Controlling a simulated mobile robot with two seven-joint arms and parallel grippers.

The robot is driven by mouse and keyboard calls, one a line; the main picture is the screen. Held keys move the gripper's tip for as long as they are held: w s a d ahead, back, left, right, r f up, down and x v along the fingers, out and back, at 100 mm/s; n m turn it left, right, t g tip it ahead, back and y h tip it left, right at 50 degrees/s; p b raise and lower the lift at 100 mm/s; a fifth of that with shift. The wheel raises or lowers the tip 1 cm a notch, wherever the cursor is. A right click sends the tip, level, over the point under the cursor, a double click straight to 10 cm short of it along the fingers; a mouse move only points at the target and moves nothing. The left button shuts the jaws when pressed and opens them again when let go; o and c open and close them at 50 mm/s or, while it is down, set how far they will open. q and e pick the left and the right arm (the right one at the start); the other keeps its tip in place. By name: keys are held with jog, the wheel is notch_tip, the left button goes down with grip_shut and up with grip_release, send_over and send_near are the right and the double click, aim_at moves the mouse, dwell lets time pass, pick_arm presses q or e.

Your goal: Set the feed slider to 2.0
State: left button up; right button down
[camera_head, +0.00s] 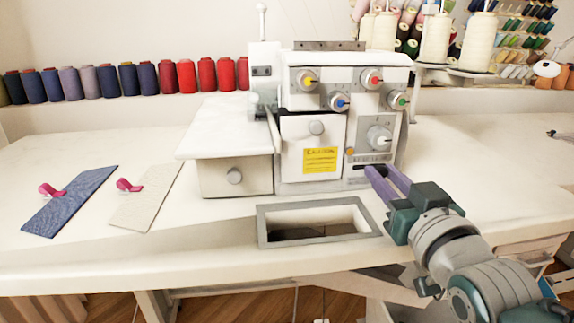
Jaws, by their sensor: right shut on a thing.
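The white sewing machine (345,95) stands on the table. The feed slider, a dark slot with a small scale above it, is low on the machine's right front (362,167). My right gripper (372,172) reaches in from the lower right, with its purple fingers at the slider and shut on its knob. The fingers hide the knob, and the scale marks are too small to read. My left gripper is not in view.
A framed rectangular opening (318,222) lies in the table in front of the machine. Blue (70,200) and beige (145,197) fabric pieces with pink clips lie at left. Thread spools (205,75) line the back.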

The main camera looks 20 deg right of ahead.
jog(key=shift+s+d, duration=0.15)
jog(key=shift+d, duration=0.5)
jog(key=c, duration=0.7)
grip_release()
jog(key=shift+a, duration=0.1)
jog(key=shift+s, duration=0.1)
jog(key=p+v, duration=0.2)
jog(key=v, duration=0.7)
jog(key=shift+s+a, duration=0.15)
jog(key=shift+s, duration=0.2)
